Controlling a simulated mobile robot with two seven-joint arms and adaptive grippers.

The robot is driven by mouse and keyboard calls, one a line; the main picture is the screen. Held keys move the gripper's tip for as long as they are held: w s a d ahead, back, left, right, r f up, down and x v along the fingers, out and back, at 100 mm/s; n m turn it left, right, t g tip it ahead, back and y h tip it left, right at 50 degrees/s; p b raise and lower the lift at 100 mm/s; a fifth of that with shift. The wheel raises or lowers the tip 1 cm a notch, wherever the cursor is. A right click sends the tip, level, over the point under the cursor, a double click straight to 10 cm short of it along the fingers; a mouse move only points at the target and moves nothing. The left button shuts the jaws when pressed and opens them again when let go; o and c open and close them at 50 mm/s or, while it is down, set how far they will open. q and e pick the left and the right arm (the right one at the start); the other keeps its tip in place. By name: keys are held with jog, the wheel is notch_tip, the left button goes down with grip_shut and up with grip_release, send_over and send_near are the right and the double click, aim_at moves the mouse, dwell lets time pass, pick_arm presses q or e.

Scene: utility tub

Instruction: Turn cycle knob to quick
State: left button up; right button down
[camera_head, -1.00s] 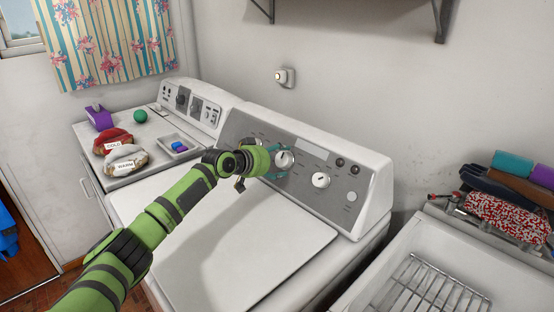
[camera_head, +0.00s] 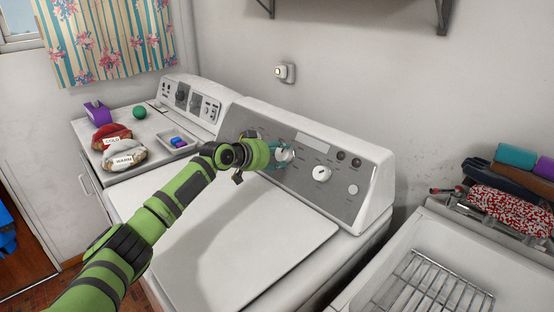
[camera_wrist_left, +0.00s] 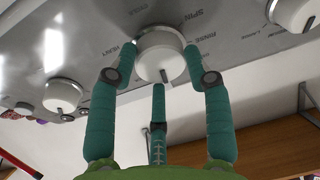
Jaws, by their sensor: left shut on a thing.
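The white round cycle knob (camera_head: 287,155) is on the grey control panel of the white washer, and my left gripper's teal fingers (camera_head: 277,157) are at it. In the left wrist view the knob (camera_wrist_left: 160,54) sits between my left gripper's fingers (camera_wrist_left: 158,68), one on each side and a third below. The gripper is shut on the knob. A short dark mark shows on the knob's face towards the lower edge of the picture. Printed words, among them SPIN and what looks like HEAVY, surround it; I cannot read QUICK. My right gripper is not in view.
A second white knob (camera_head: 321,173) and small buttons are right of the cycle knob. The washer lid (camera_head: 240,235) is clear below. Left stands another machine with labelled bundles (camera_head: 123,158) and a tray (camera_head: 178,143). A utility tub (camera_head: 372,282) with a rack is at right.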

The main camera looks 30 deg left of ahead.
pick_arm(q)
jog(key=m+b, duration=0.3)
jog(key=shift+a+f+b, duration=0.1)
jog(key=shift+f+b, duration=0.05)
jog(key=shift+b, duration=0.25)
jog(key=m+h+b, duration=0.1)
jog(key=m+b, duration=0.1)
jog(key=m, duration=0.1)
jog(key=shift+w, duration=0.1)
jog(key=shift+r+m+b, duration=0.25)
jog(key=shift+m+b, duration=0.05)
jog(key=shift+m, duration=0.2)
jog(key=shift+r, duration=0.1)
jog(key=o, duration=1.1)
jog(key=shift+o, duration=0.2)
